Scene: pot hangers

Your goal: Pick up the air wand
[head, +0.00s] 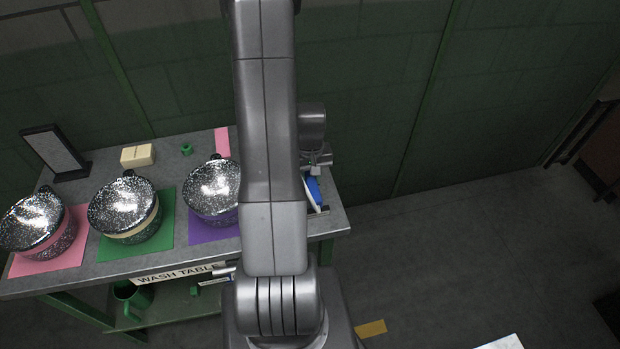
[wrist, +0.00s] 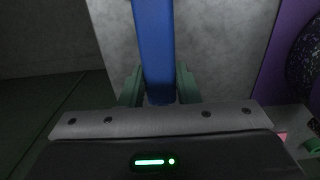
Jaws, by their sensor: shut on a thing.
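The air wand (wrist: 153,40) shows as a long blue bar in the wrist view, running up out of the top of the picture. My gripper (wrist: 159,86) has its two green-grey fingers on either side of the bar and is shut on it. In the head view a blue part of the wand (head: 315,191) shows at the right end of the wash table, just below my gripper (head: 320,165). My arm hides much of this spot, and I cannot tell whether the wand touches the table.
The grey wash table (head: 75,278) holds a pot on a pink mat (head: 78,238), one on a green mat (head: 168,226) and one on a purple mat (head: 200,228). A dark-framed panel (head: 52,152), a cream block (head: 137,155) and a small green ring (head: 187,149) stand behind.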

